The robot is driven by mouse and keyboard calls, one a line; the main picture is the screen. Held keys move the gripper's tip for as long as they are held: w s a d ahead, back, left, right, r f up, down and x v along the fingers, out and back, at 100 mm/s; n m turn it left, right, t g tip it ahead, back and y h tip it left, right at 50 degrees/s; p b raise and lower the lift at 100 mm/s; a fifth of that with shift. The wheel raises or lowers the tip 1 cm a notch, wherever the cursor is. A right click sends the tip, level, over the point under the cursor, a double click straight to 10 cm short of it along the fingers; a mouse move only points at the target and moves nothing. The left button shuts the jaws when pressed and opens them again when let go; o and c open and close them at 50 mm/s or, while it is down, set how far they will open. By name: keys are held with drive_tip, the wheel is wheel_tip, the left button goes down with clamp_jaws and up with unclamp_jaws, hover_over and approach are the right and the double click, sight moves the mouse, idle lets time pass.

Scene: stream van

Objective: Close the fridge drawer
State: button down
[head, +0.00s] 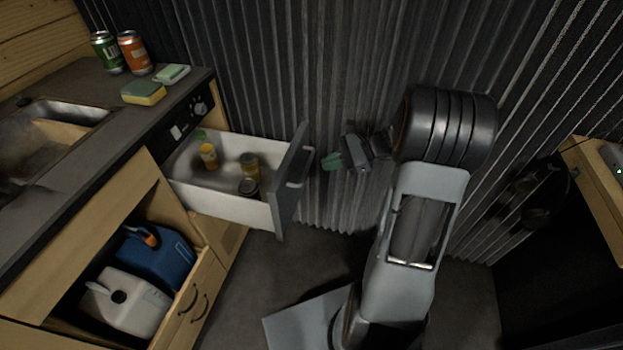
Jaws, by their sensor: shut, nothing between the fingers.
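The fridge drawer (225,206) is pulled out from under the dark counter, below a panel with a knob. Its grey front (289,182) faces right and carries a handle (302,171). Inside are a few containers, including a yellow one (208,156) and a brownish jar (249,165).
The counter holds a green can (107,53), an orange can (134,53), sponges (143,92) and a sink (50,120). An open cabinet below holds a blue canister (157,259) and a white canister (125,300). A corrugated wall (310,60) stands behind.

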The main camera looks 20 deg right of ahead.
drive_tip(key=w+d+f+m+t+y+b, duration=0.2)
drive_tip(key=w+d+f+m+t+b, duration=0.15)
drive_tip(key=d+f+m+t, duration=0.45)
drive_tip(key=n+g+b, duration=0.1)
drive_tip(key=b, duration=0.3)
approach(304, 158)
drive_tip(key=x, duration=0.7)
drive_tip(key=shift+w+f, duration=0.2)
drive_tip(key=shift+w, duration=0.15)
drive_tip(key=shift+a, duration=0.1)
